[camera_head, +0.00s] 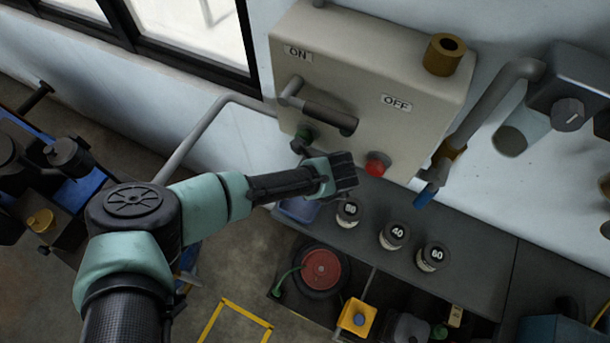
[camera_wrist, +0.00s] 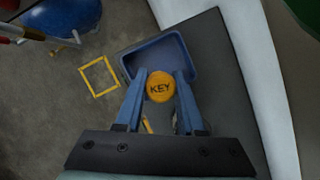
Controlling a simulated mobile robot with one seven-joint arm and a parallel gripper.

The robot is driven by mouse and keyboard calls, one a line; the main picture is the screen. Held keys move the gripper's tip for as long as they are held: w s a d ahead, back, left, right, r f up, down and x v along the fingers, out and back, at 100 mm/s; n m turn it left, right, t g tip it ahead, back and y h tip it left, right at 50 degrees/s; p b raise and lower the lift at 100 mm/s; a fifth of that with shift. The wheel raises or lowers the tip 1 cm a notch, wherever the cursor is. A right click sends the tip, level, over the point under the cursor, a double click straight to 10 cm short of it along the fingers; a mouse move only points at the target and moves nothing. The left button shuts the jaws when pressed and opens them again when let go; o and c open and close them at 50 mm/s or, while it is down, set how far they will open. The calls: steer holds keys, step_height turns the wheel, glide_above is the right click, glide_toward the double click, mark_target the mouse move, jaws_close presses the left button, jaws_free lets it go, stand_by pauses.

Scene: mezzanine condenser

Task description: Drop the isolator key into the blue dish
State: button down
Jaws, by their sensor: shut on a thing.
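The isolator key shows in the wrist view as a round orange-yellow piece (camera_wrist: 160,86) marked KEY. My gripper (camera_wrist: 162,92) is shut on it, with one blue finger on each side. The blue dish (camera_wrist: 182,46) is a rectangular tray at the shelf's left end, and from the wrist it shows just beyond and partly behind the key. How high the key is above the dish cannot be told. In the head view the dish (camera_head: 298,209) is partly hidden by my gripper (camera_head: 345,176), and the key is hidden there.
A beige switch box (camera_head: 375,85) with ON and OFF labels, a lever and a red button (camera_head: 377,164) stands behind my gripper. Several dark-topped weights, one marked 40 (camera_head: 393,235), stand on the grey shelf (camera_head: 455,265) to the right. A blue-tipped pipe (camera_head: 426,194) hangs near.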

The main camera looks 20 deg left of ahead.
step_height(320, 180, down, 2)
steer(key=shift+f+b, duration=0.15)
steer(key=shift+b, duration=0.5)
steer(key=shift+c, duration=2.2)
jaws_free()
steer(key=b+v, duration=0.1)
steer(key=v, duration=1.2)
steer(key=shift+w, duration=0.1)
